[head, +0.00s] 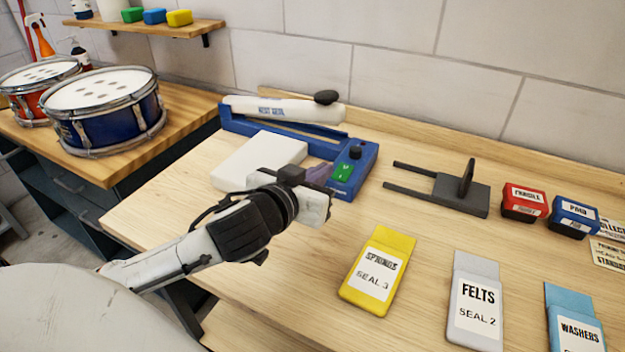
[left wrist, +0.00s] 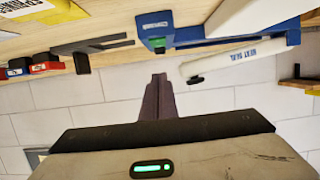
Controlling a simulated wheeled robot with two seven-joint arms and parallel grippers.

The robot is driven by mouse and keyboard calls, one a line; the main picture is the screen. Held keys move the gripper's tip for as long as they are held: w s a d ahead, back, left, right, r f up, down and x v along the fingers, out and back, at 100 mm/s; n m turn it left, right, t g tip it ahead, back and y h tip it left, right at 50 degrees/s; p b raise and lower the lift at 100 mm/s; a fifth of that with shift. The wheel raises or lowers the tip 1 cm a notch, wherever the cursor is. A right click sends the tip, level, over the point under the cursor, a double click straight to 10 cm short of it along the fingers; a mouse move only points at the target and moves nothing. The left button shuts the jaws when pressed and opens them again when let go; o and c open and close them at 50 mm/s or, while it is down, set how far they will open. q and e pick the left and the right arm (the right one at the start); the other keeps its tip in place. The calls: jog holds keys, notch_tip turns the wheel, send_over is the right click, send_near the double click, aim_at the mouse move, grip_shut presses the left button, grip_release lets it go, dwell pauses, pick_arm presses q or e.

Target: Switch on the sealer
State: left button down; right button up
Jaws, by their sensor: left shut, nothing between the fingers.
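The sealer has a blue base (head: 362,172) and a raised white arm (head: 270,108) marked HEAT SEAL with a black knob at its end. A green switch panel (head: 343,172) and a small black dial (head: 355,152) sit on the base's right end. In the left wrist view the sealer's blue end (left wrist: 155,37) appears upside down, just beyond the fingertips. My left gripper (head: 320,174) is shut and empty, its fingers close to the left side of the green panel. I cannot tell whether they touch it. Its fingers also show in the left wrist view (left wrist: 159,78). My right gripper is not in view.
A white block (head: 262,155) lies in front of the sealer. A dark forked stand (head: 450,190) is to the right, with red (head: 525,202) and blue (head: 574,215) boxes beyond. Yellow (head: 378,270), grey (head: 475,300) and light-blue pouches lie in front. Drums stand on the left bench.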

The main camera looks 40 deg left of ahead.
pick_arm(q)
jog(key=shift+f+v, duration=0.1)
jog(key=shift+v, duration=0.7)
jog(key=shift+f+v, duration=0.15)
jog(key=shift+v, duration=0.6)
jog(key=shift+s, duration=0.1)
